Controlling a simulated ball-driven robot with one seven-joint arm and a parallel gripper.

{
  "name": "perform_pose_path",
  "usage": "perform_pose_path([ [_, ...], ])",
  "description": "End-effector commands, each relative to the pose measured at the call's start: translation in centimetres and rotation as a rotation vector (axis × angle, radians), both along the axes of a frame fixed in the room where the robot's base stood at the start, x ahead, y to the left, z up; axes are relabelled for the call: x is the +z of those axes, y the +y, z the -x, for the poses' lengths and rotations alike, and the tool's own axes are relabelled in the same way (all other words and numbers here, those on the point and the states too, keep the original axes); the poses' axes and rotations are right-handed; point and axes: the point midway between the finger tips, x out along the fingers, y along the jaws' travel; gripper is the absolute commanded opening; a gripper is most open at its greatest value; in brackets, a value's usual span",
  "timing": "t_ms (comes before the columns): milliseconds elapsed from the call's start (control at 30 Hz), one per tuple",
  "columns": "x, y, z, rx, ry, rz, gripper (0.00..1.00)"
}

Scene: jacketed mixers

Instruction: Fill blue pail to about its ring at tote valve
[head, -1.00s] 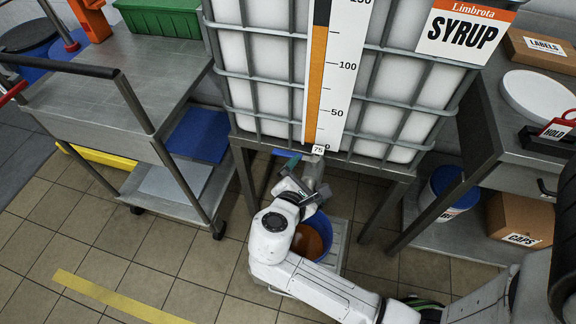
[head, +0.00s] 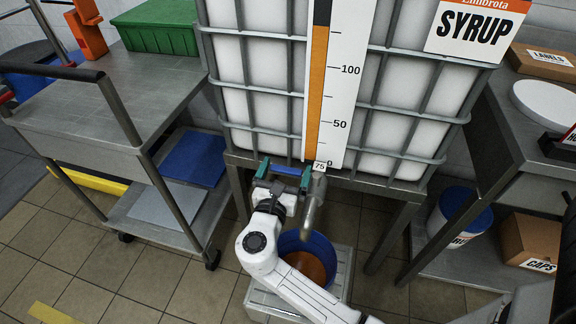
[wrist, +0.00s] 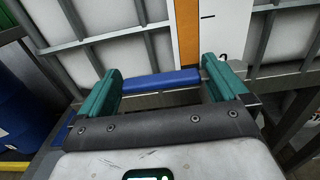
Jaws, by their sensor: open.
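The blue pail (head: 325,242) stands under the syrup tote (head: 262,102), with orange-brown liquid (head: 306,266) in it. Its ring cannot be made out, so the level against it is unclear. The tote valve's grey spout (head: 312,208) hangs above the pail; I cannot make out a stream. The blue valve handle (wrist: 162,84) lies crosswise in front of the tote. My gripper (head: 285,172) is open, its teal fingers at either end of the handle. In the wrist view my gripper (wrist: 166,88) has the handle between its fingertips, with gaps at both sides.
The pail stands on a grey platform (head: 340,290) below the tote's metal stand. A cart (head: 110,105) is at left, with a green bin (head: 160,25) on top. A bench at right holds a white, blue-lidded bucket (head: 455,222) and a CAPS box (head: 530,242) below.

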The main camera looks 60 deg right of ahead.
Motion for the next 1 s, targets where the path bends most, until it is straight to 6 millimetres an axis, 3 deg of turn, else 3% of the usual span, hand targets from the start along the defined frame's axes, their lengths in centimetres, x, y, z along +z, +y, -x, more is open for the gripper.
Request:
perform_pose_path([
  [200, -0.1, -1.9, -0.7, -0.001, 0.000, -0.001, 1.00],
  [533, 0.0, -2.2, -0.8, 0.000, -0.001, -0.001, 1.00],
  [1000, 0.0, -2.2, -0.8, 0.000, -0.001, -0.001, 0.56],
])
